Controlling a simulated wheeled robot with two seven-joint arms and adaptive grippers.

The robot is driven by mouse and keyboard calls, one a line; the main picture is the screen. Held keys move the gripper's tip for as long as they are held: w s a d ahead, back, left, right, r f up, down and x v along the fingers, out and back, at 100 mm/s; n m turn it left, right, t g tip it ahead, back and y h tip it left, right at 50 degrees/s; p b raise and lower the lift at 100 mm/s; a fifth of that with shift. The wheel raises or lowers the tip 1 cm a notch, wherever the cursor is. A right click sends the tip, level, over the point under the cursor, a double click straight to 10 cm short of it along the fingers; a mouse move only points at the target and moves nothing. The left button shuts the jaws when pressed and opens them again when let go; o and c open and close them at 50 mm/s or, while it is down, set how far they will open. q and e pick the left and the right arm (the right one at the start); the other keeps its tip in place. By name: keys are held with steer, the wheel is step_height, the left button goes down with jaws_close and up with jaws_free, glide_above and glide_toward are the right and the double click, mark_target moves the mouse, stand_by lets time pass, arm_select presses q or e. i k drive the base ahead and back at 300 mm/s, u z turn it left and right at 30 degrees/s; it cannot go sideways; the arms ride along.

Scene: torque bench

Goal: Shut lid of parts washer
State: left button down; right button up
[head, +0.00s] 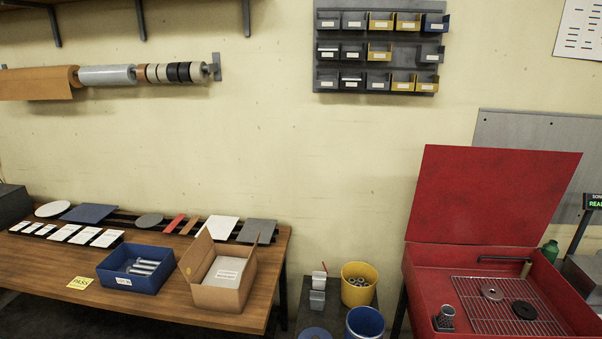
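The red parts washer (416,293) stands at the right of the head view. Its red lid (492,196) is open and stands up at the back, leaning slightly away from the tub. Inside the tub is a wire rack (478,316) with a light metal disc (491,293) and a dark disc (524,310) on it. A dark spout (503,260) lies along the back of the tub. Neither of my grippers shows in the head view.
A wooden bench (60,268) at the left holds a blue bin (137,283) and an open cardboard box (222,297). A yellow bucket (359,294) and a blue bucket (365,322) stand left of the washer. A green bottle (550,250) is behind its right side.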

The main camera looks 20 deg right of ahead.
mark_target(464, 194)
steer(key=z, duration=1.05)
steer(key=i, duration=1.3)
steer(key=z, duration=0.65)
